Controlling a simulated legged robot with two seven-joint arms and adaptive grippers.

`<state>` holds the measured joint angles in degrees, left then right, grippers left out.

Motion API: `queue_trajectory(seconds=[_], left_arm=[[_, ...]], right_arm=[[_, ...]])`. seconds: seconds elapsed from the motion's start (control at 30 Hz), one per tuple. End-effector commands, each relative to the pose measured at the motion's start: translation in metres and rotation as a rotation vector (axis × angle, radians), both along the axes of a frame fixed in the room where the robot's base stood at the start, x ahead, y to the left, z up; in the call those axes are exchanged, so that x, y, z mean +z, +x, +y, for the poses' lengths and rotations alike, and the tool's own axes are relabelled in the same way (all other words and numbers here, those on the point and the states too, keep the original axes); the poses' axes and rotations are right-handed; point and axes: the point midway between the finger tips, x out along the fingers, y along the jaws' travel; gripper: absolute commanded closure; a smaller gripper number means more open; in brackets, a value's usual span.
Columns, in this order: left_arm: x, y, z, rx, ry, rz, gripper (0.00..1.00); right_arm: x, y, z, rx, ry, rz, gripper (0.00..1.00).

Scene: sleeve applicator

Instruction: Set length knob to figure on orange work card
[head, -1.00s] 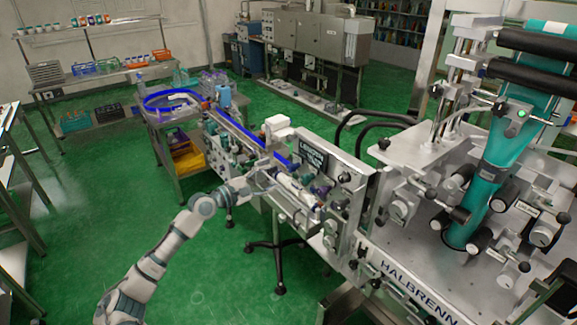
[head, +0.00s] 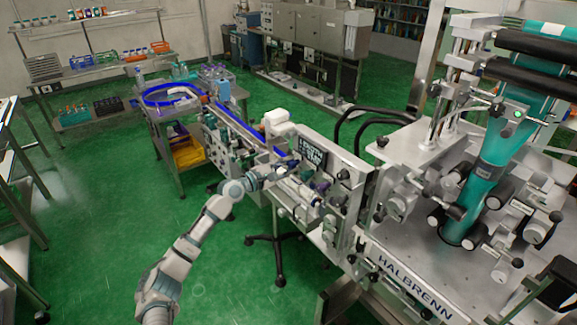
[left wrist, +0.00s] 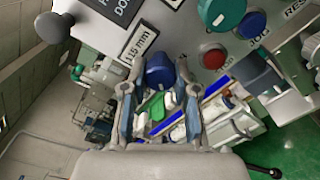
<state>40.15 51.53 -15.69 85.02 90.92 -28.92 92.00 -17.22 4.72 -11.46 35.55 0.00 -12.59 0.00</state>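In the left wrist view a blue knob (left wrist: 160,71) sits on a grey panel, beside a label (left wrist: 140,43) reading "115 mm". My left gripper (left wrist: 156,80) is open, its two fingers apart with the knob between their tips. A gap shows at the left finger; I cannot tell whether the right finger touches. In the head view the left gripper (head: 284,172) is at the front of the machine, just below its dark display (head: 312,152). The knob's setting cannot be read. I cannot make out the orange work card. My right gripper is not in view.
Near the knob are a red button (left wrist: 214,58), a blue button (left wrist: 252,25) marked "JOG" and a black ball knob (left wrist: 53,28). A conveyor (head: 240,128) with blue rails runs behind the gripper. Open green floor (head: 110,200) lies left of the machine.

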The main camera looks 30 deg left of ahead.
Motion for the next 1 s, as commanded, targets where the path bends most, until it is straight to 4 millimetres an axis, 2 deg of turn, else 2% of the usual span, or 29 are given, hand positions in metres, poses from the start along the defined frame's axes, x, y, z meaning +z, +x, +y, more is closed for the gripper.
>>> queue_trajectory(seconds=[0.03, 0.07, 0.47, 0.67, 1.0], left_arm=[[0.000, 0.000, 0.000, 0.001, 0.000, 0.001, 0.95], [0.000, 0.000, 0.000, 0.001, 0.001, 0.000, 1.00], [0.000, 0.000, -0.003, -0.002, 0.050, -0.022, 1.00], [0.000, 0.000, -0.005, -0.003, 0.164, -0.069, 1.00], [-0.003, 0.000, -0.007, -0.006, 0.453, -0.187, 1.00]], right_arm=[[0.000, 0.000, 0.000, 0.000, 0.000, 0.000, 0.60], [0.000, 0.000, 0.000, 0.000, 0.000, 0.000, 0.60], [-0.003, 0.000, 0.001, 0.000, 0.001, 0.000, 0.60], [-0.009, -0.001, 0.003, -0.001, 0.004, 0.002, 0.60], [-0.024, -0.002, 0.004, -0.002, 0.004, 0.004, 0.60]])
